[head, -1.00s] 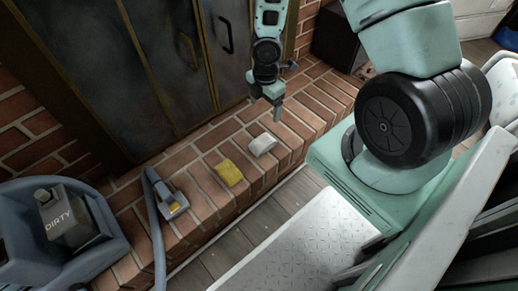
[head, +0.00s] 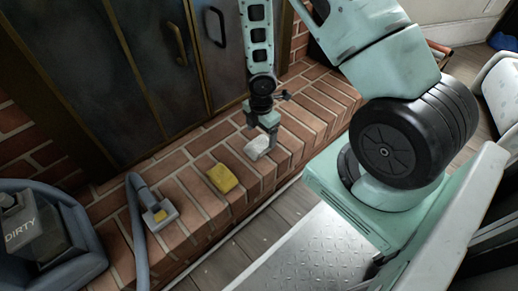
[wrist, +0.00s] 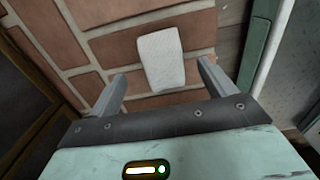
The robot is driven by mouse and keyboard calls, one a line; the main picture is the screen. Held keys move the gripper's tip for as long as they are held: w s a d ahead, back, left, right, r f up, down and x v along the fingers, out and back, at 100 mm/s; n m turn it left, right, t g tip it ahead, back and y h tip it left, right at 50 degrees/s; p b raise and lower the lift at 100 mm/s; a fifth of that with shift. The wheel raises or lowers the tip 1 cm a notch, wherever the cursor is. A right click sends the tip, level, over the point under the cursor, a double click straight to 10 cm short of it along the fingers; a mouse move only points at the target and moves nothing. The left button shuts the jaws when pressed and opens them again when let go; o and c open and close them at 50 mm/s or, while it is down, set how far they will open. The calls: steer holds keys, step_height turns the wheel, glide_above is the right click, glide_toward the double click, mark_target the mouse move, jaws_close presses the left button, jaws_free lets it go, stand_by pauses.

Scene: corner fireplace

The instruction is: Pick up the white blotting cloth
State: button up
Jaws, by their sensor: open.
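The white blotting cloth (head: 256,147) lies on the brick hearth, a small pale folded block. In the wrist view the cloth (wrist: 161,58) lies on the bricks ahead of and between the two finger lines. My gripper (head: 267,142) is just above the cloth and hides part of its right side in the head view. In the wrist view my gripper (wrist: 160,88) has its fingers wide apart with nothing between the tips; the cloth's near end reaches toward them. I cannot tell whether a finger touches it.
A yellow sponge-like block (head: 222,178) lies on the brick hearth (head: 190,205) left of the cloth. A grey hose nozzle (head: 160,214) and a bin marked DIRTY (head: 40,235) are further left. Dark metal fireplace doors (head: 150,60) stand behind. Wooden floor lies in front.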

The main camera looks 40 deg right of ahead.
mark_target(261, 141)
step_height(261, 141, down, 4)
steer(key=shift+s+a+r+b, duration=0.1)
steer(key=shift+s+b, duration=0.05)
steer(key=shift+b, duration=1)
steer(key=shift+r, duration=0.1)
steer(key=c, duration=1.1)
step_height(261, 141, up, 10)
steer(key=p, duration=0.7)
steer(key=shift+c, duration=0.2)
steer(key=shift+o, duration=1)
steer(key=shift+r, duration=0.1)
steer(key=shift+c, duration=0.2)
